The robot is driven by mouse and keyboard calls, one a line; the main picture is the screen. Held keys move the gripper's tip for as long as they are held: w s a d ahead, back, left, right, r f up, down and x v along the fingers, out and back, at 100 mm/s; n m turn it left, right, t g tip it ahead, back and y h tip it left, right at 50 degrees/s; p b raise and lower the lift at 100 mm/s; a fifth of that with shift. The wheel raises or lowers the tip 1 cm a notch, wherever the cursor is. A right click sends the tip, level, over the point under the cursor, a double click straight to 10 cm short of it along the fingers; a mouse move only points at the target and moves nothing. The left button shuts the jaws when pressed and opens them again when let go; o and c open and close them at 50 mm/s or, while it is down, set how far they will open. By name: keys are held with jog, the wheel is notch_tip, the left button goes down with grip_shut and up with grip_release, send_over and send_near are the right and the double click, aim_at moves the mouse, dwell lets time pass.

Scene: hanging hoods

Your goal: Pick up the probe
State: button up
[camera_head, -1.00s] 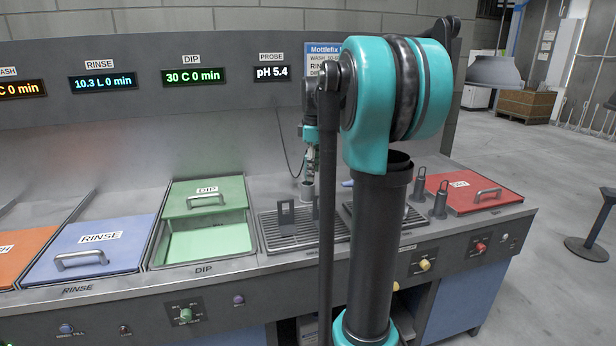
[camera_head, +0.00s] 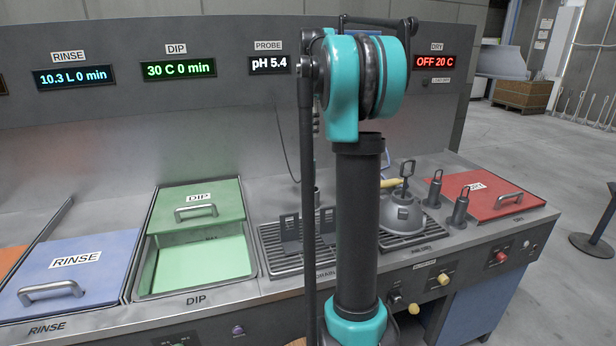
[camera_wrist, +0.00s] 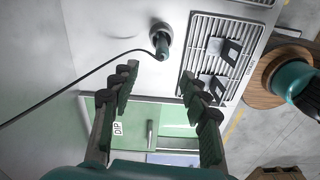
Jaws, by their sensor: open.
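The probe (camera_wrist: 160,52) stands in a round grey holder on the steel bench in the wrist view. Its dark top faces the camera and a black cable runs from it to the left. My gripper (camera_wrist: 160,84) is open and empty, with its fingers spread and the probe beyond the tips, apart from them. In the head view my arm hides the gripper and most of the probe's place. Only the hanging cable (camera_head: 283,145) under the pH 5.4 display (camera_head: 269,65) shows clearly there.
A slatted drain grille (camera_wrist: 205,62) with two upright brackets lies beside the probe holder. The green DIP tank (camera_head: 195,268) is partly open. A grey hood-shaped piece (camera_head: 400,213) stands on another grille, near the red lid (camera_head: 488,190). Bare steel surrounds the holder.

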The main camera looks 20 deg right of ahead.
aim_at(312, 160)
notch_tip(312, 160, down, 12)
jog(key=shift+w+r, duration=0.1)
jog(key=shift+w, duration=0.05)
jog(key=shift+s+a+f, duration=0.1)
jog(key=shift+s+f, duration=0.1)
jog(key=shift+f, duration=1.2)
jog(key=shift+s+a+f, duration=0.1)
jog(key=shift+s+f, duration=0.05)
jog(key=shift+f, duration=1.25)
jog(key=shift+c, duration=0.3)
grip_shut()
